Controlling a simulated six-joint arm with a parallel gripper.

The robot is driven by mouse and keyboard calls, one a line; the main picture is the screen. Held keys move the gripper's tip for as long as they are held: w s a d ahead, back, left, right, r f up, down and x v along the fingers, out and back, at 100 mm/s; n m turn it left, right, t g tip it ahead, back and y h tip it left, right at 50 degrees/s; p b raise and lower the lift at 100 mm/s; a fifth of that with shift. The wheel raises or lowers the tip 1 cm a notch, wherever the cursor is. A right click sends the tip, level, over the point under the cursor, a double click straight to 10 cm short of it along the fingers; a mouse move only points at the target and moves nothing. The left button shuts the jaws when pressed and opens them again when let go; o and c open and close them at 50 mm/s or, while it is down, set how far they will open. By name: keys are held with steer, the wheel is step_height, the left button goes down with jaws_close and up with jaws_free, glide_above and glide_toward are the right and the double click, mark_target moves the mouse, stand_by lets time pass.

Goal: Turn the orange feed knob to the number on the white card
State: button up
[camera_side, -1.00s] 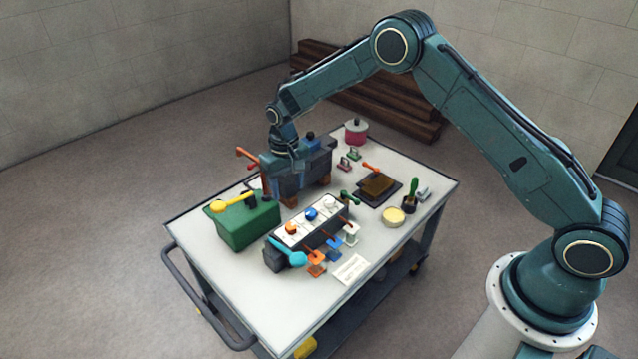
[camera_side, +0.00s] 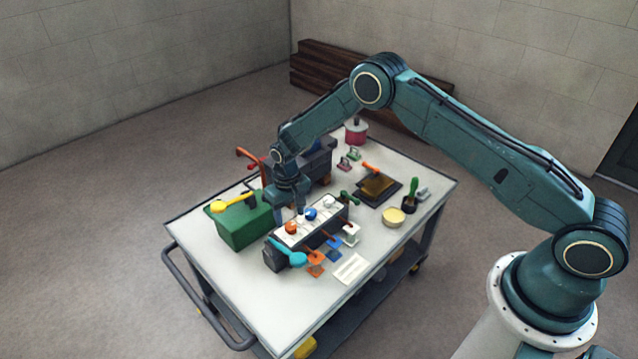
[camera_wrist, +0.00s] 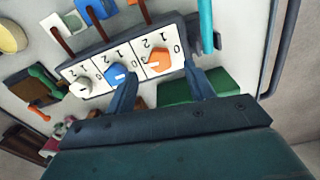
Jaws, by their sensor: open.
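The orange feed knob (camera_side: 291,228) is at the near-left end of a white-topped dark block. In the wrist view the orange knob (camera_wrist: 159,58) has the numbers 0, 1 and 2 around it; I cannot tell surely which one it points to. My gripper (camera_side: 299,214) is above the block, pointing down. In the wrist view its open fingers (camera_wrist: 160,70) show to either side of the orange knob, apparently above it, with nothing held. The white card (camera_side: 351,268) lies flat on the table by the block; its writing is too small to read.
A blue knob (camera_side: 310,214) and a white knob (camera_side: 329,202) stand in line beside the orange one. A cyan-handled lever (camera_side: 290,257) is at the block's near end. A green box (camera_side: 243,226) stands close on the left. Coloured tags hang along the block's right side.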

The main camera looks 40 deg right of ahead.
mark_target(291, 225)
steer(key=shift+f, duration=1.95)
steer(key=c, duration=1)
steer(key=shift+n, duration=0.8)
steer(key=o, duration=1)
steer(key=shift+r, duration=0.15)
step_height(291, 225, up, 14)
steer(key=shift+f, duration=0.2)
